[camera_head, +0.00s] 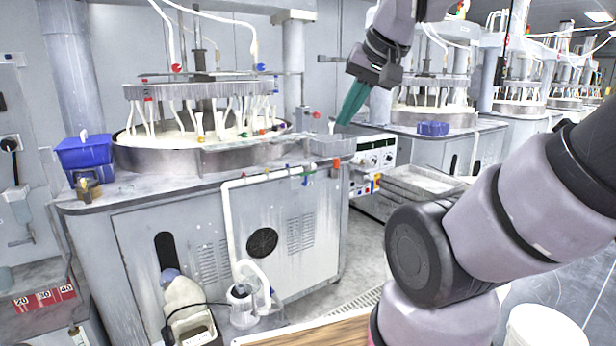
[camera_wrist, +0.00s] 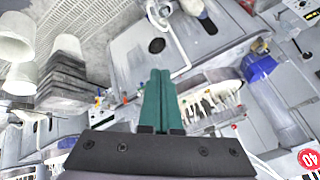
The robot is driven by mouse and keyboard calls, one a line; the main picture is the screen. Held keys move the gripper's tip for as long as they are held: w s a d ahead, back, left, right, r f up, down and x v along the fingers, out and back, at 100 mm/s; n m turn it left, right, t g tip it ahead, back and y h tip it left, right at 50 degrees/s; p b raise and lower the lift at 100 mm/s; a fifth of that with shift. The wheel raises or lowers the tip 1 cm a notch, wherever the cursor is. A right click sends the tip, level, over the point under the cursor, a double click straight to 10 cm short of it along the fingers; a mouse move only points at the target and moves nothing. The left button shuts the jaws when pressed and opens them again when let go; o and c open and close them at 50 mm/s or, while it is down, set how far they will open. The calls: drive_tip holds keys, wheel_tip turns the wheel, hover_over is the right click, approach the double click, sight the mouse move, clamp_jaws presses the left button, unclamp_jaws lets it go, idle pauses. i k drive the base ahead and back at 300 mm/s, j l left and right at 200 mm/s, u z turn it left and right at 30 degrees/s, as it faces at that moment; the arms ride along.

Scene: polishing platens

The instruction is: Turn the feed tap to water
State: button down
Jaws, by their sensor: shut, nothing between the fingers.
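My gripper (camera_head: 343,122) has long green fingers, pressed together and empty, angled down beside the right end of the near polishing machine (camera_head: 190,152). In the wrist view the shut fingers (camera_wrist: 160,74) point up the picture. A white pipe (camera_head: 228,215) climbs the machine's front and runs along under its top edge.
A blue bin (camera_head: 84,153) sits on the machine's left corner. A control box (camera_head: 376,152) and a stack of grey trays (camera_head: 420,183) stand to the right. A white jug (camera_head: 252,280) stands in front. More polishing machines line the right. Floor shows between the machines.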

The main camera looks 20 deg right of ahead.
sight(308, 174)
drive_tip(key=z, duration=0.3)
drive_tip(key=l, duration=1.35)
drive_tip(key=i+l, duration=0.7)
drive_tip(key=i+j, duration=0.15)
drive_tip(key=i, duration=0.3)
drive_tip(key=i+j, duration=0.1)
drive_tip(key=i, duration=0.4)
